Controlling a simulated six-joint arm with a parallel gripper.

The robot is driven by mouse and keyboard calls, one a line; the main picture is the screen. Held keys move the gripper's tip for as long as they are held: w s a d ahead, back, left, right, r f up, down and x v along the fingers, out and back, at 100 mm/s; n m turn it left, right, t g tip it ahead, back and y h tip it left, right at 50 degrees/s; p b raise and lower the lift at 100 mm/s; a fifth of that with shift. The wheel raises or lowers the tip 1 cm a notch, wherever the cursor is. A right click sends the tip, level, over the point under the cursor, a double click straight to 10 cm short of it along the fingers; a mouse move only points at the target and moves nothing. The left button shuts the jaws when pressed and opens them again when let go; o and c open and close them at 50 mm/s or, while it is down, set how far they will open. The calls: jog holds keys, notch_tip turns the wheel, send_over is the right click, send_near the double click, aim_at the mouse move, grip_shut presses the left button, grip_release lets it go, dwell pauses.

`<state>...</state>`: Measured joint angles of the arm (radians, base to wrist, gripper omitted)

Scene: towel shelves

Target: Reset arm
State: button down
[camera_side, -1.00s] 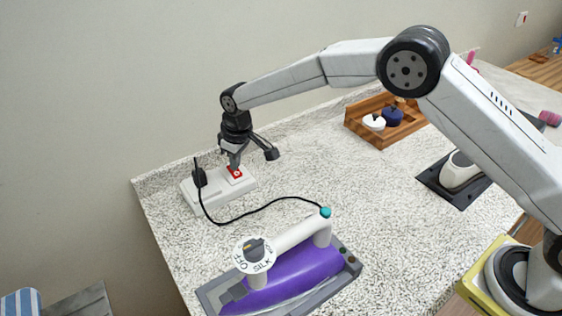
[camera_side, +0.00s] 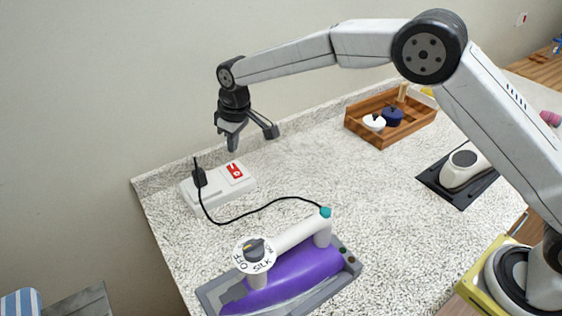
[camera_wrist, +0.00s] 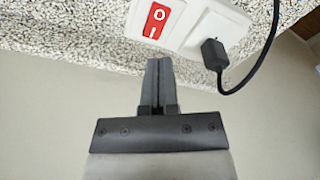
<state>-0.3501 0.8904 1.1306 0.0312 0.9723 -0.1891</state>
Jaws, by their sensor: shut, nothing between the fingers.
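My gripper (camera_side: 233,143) hangs above the back left of the speckled counter, pointing down, shut and empty. It is a little above and apart from a white power strip (camera_side: 212,197) with a red rocker switch (camera_side: 234,171). In the wrist view my closed fingers (camera_wrist: 157,64) point toward the strip, with the red switch (camera_wrist: 157,20) just beyond their tips. A black plug (camera_side: 199,178) stands in the strip, and it also shows in the wrist view (camera_wrist: 213,54).
A purple iron (camera_side: 290,275) sits on a grey rest at the front, its black cord (camera_side: 255,212) running to the plug. A wooden tray (camera_side: 420,122) with white and blue lidded pieces stands at the back right. The counter's middle is clear.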

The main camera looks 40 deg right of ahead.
jog(key=shift+r, duration=0.1)
dwell(0.3)
jog(key=shift+s+d+r, duration=0.1)
jog(key=shift+s+d, duration=0.05)
jog(key=shift+d, duration=0.2)
jog(key=s+d+r+m, duration=0.1)
jog(key=s+d+m, duration=0.2)
jog(key=s+d, duration=0.8)
jog(key=s+d+f+m, duration=0.1)
jog(key=s+d, duration=0.4)
jog(key=s, duration=0.4)
jog(key=s+d+f+m+t, duration=0.1)
jog(key=s+d, duration=0.3)
jog(key=s, duration=0.5)
jog(key=shift+d+m+h, duration=0.35)
jog(key=shift+m+h, duration=0.05)
jog(key=shift+m, duration=0.1)
